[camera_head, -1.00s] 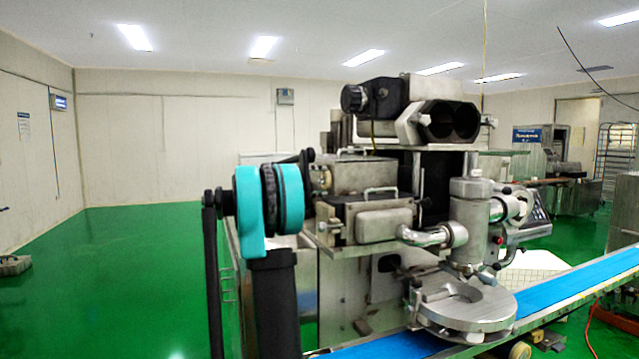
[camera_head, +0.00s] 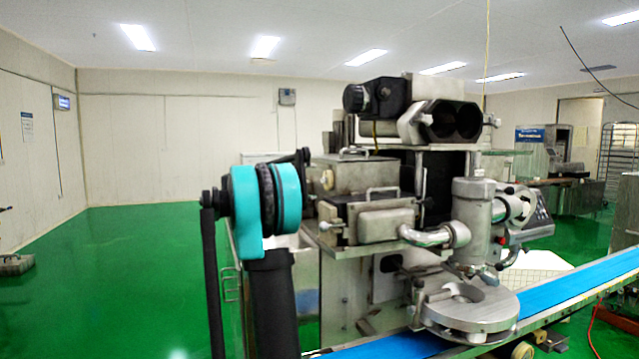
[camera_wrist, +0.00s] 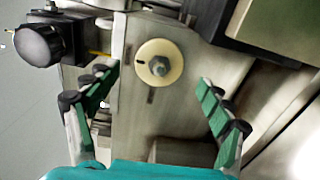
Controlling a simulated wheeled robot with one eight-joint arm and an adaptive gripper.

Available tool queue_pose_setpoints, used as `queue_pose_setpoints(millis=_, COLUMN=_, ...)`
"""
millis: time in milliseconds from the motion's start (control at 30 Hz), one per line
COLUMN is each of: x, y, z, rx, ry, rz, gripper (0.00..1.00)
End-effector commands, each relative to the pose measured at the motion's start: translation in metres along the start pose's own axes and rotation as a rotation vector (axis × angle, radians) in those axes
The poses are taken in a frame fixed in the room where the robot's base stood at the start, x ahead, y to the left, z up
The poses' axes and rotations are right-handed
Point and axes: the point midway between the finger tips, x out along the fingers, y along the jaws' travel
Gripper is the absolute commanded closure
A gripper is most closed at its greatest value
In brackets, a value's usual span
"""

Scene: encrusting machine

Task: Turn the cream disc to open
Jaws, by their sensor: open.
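The cream disc (camera_wrist: 160,63) shows in the wrist view, mounted on the metal face of the machine. My gripper (camera_wrist: 152,92) is open and empty in the wrist view. Its green-padded fingers stand to the left and right below the disc, apart from it. The fingers cannot be made out in the head view.
A black knob (camera_wrist: 38,45) sticks out at the upper left of the wrist view. A metal box (camera_wrist: 280,28) fills the upper right. In the head view, a blue conveyor belt (camera_head: 575,285) runs at lower right. Green floor (camera_head: 140,270) is clear on the left.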

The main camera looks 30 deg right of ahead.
Motion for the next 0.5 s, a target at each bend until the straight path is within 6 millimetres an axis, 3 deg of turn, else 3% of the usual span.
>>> queue_pose_setpoints(millis=200, x=-0.046, y=0.0, z=-0.001, rx=0.0, ry=0.003, rz=0.0, gripper=0.19)
queue_pose_setpoints(millis=500, x=-0.077, y=0.0, z=0.0, rx=0.0, ry=0.001, rz=0.0, gripper=0.19)
